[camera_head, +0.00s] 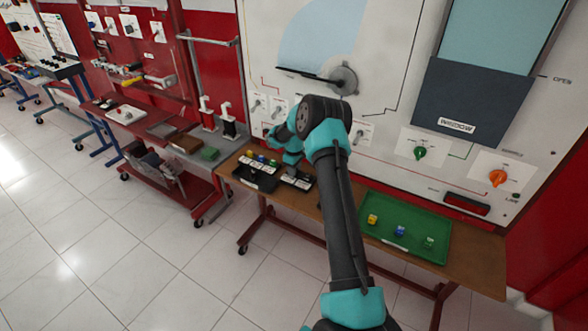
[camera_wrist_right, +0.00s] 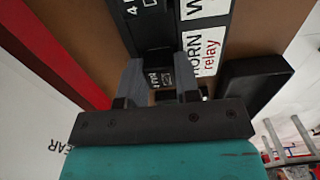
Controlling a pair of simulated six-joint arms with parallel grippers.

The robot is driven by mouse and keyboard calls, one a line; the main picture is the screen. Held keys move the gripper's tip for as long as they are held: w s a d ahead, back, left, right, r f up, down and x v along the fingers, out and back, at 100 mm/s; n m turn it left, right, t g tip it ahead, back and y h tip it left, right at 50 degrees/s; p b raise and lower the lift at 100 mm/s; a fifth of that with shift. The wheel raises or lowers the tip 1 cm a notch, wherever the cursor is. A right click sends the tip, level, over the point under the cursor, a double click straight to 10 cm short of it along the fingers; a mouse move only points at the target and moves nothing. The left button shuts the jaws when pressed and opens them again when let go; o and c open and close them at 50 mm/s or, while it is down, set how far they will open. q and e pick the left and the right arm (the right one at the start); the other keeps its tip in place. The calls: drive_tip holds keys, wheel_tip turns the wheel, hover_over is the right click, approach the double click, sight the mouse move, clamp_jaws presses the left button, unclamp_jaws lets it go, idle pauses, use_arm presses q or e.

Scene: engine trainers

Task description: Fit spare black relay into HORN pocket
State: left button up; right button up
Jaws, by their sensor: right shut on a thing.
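My right gripper (camera_wrist_right: 158,72) is shut on a small black relay (camera_wrist_right: 159,79) with white markings, seen between its two grey fingers in the right wrist view. The relay is at the near end of a black relay holder (camera_wrist_right: 148,30), beside the white label (camera_wrist_right: 205,48) reading "HORN relay". The HORN pocket is hidden behind the relay and fingers, so I cannot tell how deep the relay sits. In the head view my right arm reaches over the bench and its wrist (camera_head: 290,142) hides the fingertips. My left gripper is not in view.
A black tray (camera_head: 256,180) lies on the brown bench (camera_head: 383,254). A green tray (camera_head: 412,252) with small yellow, blue and green parts lies to the right. A white wall panel with knobs stands close behind. A black case (camera_wrist_right: 250,82) lies right of the gripper.

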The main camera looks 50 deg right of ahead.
drive_tip(key=o, duration=1.5)
drive_tip(key=shift+c, duration=0.2)
drive_tip(key=shift+r, duration=0.1)
drive_tip(key=shift+r, duration=3.9)
